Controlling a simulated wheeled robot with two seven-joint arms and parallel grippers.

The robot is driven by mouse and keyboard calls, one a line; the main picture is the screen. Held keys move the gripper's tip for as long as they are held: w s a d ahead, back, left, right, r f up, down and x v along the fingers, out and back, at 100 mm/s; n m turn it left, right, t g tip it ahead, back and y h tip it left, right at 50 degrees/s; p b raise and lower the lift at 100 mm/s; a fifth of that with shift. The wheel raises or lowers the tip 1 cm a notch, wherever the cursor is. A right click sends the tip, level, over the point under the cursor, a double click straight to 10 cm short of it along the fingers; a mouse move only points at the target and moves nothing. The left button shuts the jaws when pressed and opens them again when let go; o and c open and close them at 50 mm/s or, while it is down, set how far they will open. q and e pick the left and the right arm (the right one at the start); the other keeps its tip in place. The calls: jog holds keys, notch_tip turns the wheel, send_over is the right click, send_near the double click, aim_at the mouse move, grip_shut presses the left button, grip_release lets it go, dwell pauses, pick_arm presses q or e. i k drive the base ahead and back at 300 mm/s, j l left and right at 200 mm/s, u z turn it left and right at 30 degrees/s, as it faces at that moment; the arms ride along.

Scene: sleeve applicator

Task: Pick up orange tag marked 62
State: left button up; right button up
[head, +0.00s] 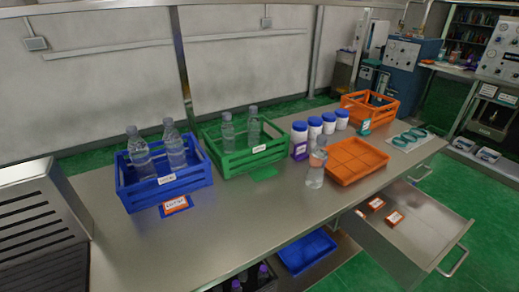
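Two small orange tags with white labels lie in the open drawer at the lower right: one farther back (375,204) and one nearer the front (394,218). Another orange-edged tag (175,205) with a white label lies on the table in front of the blue crate, over a blue piece. The print on all three is too small to read, so I cannot tell which is marked 62. Neither of my grippers shows in the head view.
The open drawer (440,225) juts out below the table (260,215). A blue crate (140,200) and green crate (240,161) hold bottles. A clear bottle (315,170) stands beside an orange divided tray (355,160). White jars (328,123) and an orange crate (369,106) stand behind.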

aim_at(395, 217)
jog(key=l+u, duration=0.3)
jog(key=l, duration=0.8)
jog(key=l+u, duration=0.25)
jog(key=l, duration=0.85)
jog(key=k, duration=0.05)
